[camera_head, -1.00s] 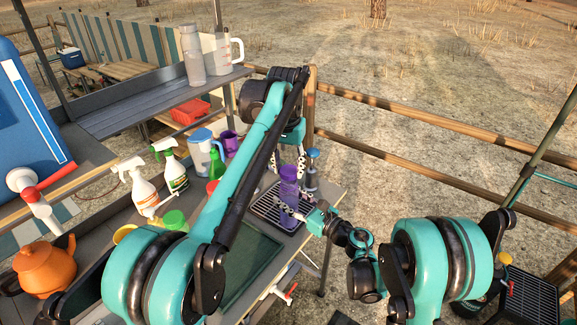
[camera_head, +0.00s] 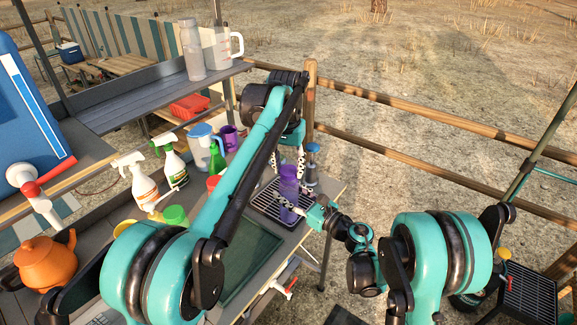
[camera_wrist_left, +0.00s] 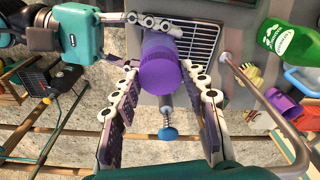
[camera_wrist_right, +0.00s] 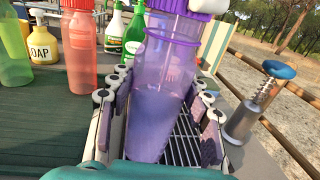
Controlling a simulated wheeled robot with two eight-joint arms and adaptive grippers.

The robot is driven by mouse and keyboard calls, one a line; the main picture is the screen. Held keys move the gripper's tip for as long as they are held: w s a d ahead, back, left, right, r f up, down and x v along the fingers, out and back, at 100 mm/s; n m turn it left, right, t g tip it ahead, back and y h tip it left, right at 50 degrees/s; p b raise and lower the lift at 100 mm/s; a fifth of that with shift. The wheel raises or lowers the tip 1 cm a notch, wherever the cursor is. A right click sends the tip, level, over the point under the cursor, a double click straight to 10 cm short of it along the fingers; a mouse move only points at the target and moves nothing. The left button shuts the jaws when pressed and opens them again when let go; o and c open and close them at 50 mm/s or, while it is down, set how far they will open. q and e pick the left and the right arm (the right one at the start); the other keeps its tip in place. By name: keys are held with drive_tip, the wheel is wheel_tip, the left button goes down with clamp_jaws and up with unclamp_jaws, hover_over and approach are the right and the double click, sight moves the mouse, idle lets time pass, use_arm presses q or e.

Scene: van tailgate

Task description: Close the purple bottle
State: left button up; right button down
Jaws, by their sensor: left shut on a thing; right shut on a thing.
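The purple bottle (camera_head: 288,186) stands upright over the dark drip grate (camera_head: 266,207) near the table's far right corner. It is see-through and tall in the right wrist view (camera_wrist_right: 160,105), with its purple lid (camera_wrist_right: 183,5) at the top edge. My right gripper (camera_wrist_right: 160,110) is shut around the bottle's body from the side. My left gripper (camera_wrist_left: 160,80) comes from above and is shut on the purple lid (camera_wrist_left: 158,75). Its fingers lie either side of the lid. Whether the lid is fully seated cannot be told.
A blue-topped pump (camera_wrist_right: 270,85) stands close beside the bottle. A green bottle (camera_head: 216,160), a blue-lidded jug (camera_head: 200,148), a purple mug (camera_head: 229,137) and spray bottles (camera_head: 137,178) stand to the left. A wooden fence (camera_head: 400,112) runs behind the table.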

use_arm(q)
drive_tip(key=shift+f, duration=0.55)
